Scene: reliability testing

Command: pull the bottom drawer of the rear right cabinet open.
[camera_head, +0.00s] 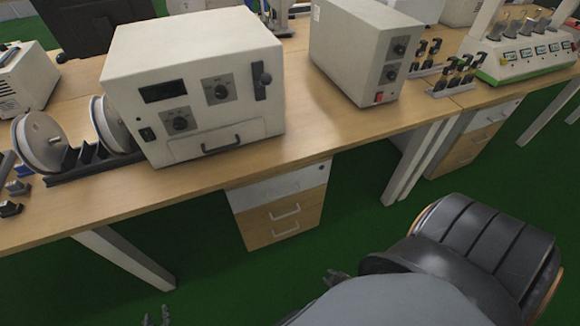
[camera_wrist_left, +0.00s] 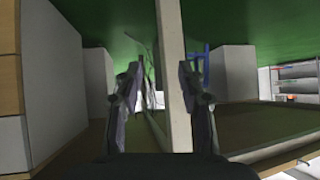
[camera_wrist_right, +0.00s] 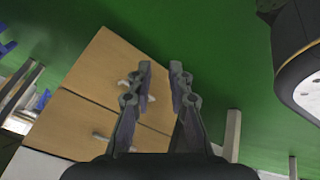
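A drawer cabinet (camera_head: 240,226) stands under the middle of the bench, with a white top drawer and two wood-faced drawers below. Its bottom drawer (camera_head: 286,232) looks shut and has a light bar handle. The right wrist view shows a wood-faced cabinet (camera_wrist_right: 75,122) turned on its side, its bottom drawer (camera_wrist_right: 105,55) uppermost. That drawer's handle is partly hidden by a finger. My right gripper (camera_wrist_right: 161,71) is open and empty in front of this drawer; whether it touches the handle cannot be told. My left gripper (camera_wrist_left: 160,70) is open and empty.
Another drawer cabinet (camera_head: 473,143) stands under the right bench. A bench leg (camera_wrist_left: 174,75) shows between my left fingers; its distance is unclear. The bench top (camera_head: 300,135) holds a large white instrument (camera_head: 190,65) and a power unit (camera_head: 350,50). Green floor before the cabinet is open.

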